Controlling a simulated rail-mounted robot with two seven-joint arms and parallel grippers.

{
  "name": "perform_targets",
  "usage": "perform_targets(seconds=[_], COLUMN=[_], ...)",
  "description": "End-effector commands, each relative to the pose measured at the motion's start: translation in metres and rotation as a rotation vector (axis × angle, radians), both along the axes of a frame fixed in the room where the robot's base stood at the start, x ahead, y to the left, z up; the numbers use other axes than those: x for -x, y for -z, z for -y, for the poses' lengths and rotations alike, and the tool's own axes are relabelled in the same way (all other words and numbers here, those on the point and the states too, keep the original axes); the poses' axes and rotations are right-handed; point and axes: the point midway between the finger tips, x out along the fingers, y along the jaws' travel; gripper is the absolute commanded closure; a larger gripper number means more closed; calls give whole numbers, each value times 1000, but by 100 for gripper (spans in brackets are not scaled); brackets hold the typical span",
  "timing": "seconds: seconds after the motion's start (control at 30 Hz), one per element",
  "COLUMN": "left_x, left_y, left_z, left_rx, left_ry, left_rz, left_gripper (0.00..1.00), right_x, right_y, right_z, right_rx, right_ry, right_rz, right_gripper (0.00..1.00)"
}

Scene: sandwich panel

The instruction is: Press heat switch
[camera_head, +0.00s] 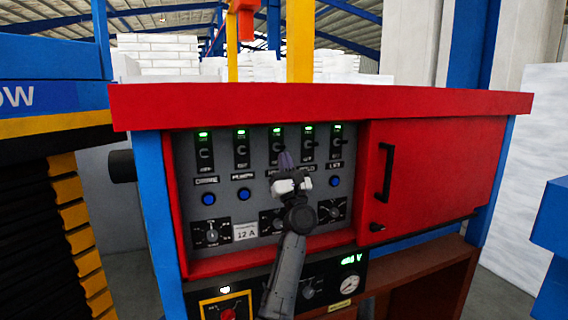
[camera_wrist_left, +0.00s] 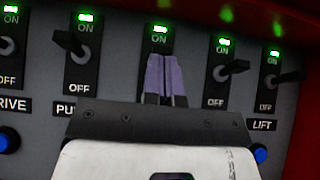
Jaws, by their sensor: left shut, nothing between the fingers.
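My left gripper (camera_head: 284,160) is shut and empty in front of the middle switch (camera_head: 278,140) of the grey control panel (camera_head: 222,176). In the left wrist view its purple fingers (camera_wrist_left: 168,68) point at the panel just below the middle switch's lit "ON" mark and hide its lever. Whether they touch it cannot be told. No "heat" label can be read; the middle label is hidden by the gripper. My right gripper is not in view.
Switches with green lights stand on both sides: the one marked "PU..." (camera_wrist_left: 80,50) and another (camera_wrist_left: 228,72) are close to the fingers. Blue buttons (camera_head: 208,199) and dials (camera_head: 211,232) sit below. A red door with a black handle (camera_head: 385,172) is at right.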

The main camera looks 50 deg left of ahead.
Motion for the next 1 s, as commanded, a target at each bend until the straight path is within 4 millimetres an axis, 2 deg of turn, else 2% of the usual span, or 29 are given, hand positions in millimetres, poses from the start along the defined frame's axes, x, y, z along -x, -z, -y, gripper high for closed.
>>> perform_targets(seconds=[0.03,0.23,0.4,0.6,0.8,1.0], left_x=[0,0,9,18,23,25], left_y=[12,42,57,75,84,87], left_z=[1,6,37,64,80,85], left_rx=[1,1,2,2,1,1], left_ry=[1,2,5,4,4,2], left_rz=[-1,-1,1,0,0,-1], left_gripper=[100,100,100,100,100,100], right_x=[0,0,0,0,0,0], right_y=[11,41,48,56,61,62], right_z=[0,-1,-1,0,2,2], right_rx=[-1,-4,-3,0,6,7], right_ry=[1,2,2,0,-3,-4], right_rz=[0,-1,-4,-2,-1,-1], right_gripper=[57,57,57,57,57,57])
